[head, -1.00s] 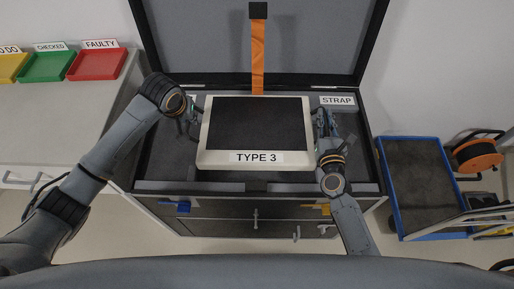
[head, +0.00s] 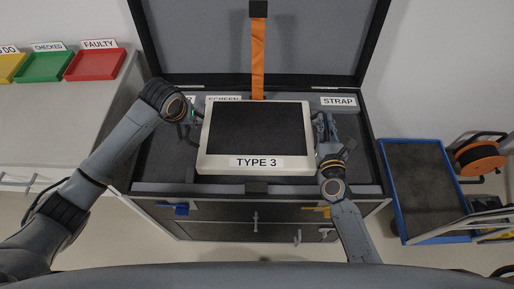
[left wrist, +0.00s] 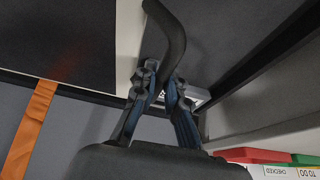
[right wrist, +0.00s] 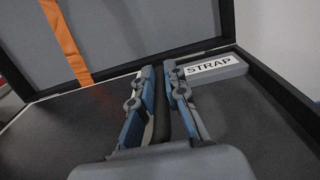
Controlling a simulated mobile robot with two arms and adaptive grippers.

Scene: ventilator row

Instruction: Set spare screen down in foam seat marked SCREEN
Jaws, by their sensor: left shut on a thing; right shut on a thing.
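The spare screen (head: 257,130), a pale-framed panel with a dark face and a TYPE 3 label, lies face up over the open case (head: 160,187). My left gripper (head: 192,118) is shut on its left handle, a dark curved bar (left wrist: 175,30) in the left wrist view. My right gripper (head: 321,126) is shut on the right handle (right wrist: 161,110), seen between the fingers in the right wrist view. The SCREEN label (head: 222,98) shows partly behind the screen's far edge. The screen hides the foam below it; I cannot tell whether it touches.
The case lid stands open at the back with an orange strap (head: 257,60). A STRAP label (head: 338,101) is at the far right of the case. Green (head: 47,66) and red (head: 95,64) trays sit on the left counter. A blue-edged cart (head: 398,215) stands at right.

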